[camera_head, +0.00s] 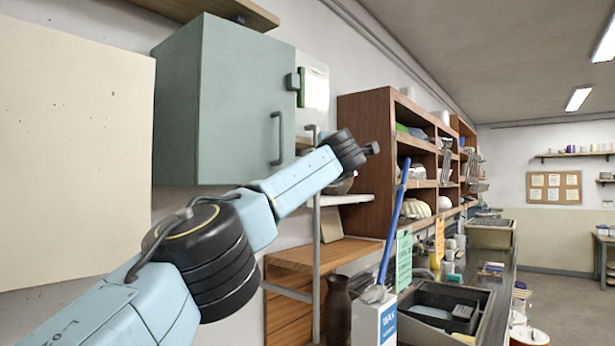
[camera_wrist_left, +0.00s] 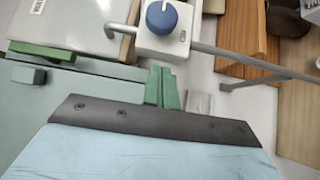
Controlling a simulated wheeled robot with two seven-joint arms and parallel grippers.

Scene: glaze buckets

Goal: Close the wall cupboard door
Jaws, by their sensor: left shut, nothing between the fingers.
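The grey-green wall cupboard (camera_head: 176,120) hangs on the wall at the upper left in the head view. Its door (camera_head: 237,110) faces the room, with a dark bar handle (camera_head: 278,139) near its right edge. The door looks flush with the body, and I see no gap; a very small one cannot be ruled out. My left arm crosses below the door. My left gripper (camera_head: 372,148) is to the right of the handle, apart from it in the picture. In the left wrist view its green fingers (camera_wrist_left: 163,88) are shut and empty, with a grey-green surface (camera_wrist_left: 25,115) beside them.
A cream board (camera_head: 70,150) is left of the cupboard. Wooden shelves (camera_head: 365,135) stand to the right, with a blue-handled tool (camera_head: 393,220) in front. A white box with a blue knob (camera_wrist_left: 161,17) is beyond the fingers. Free floor (camera_head: 560,290) is at the far right.

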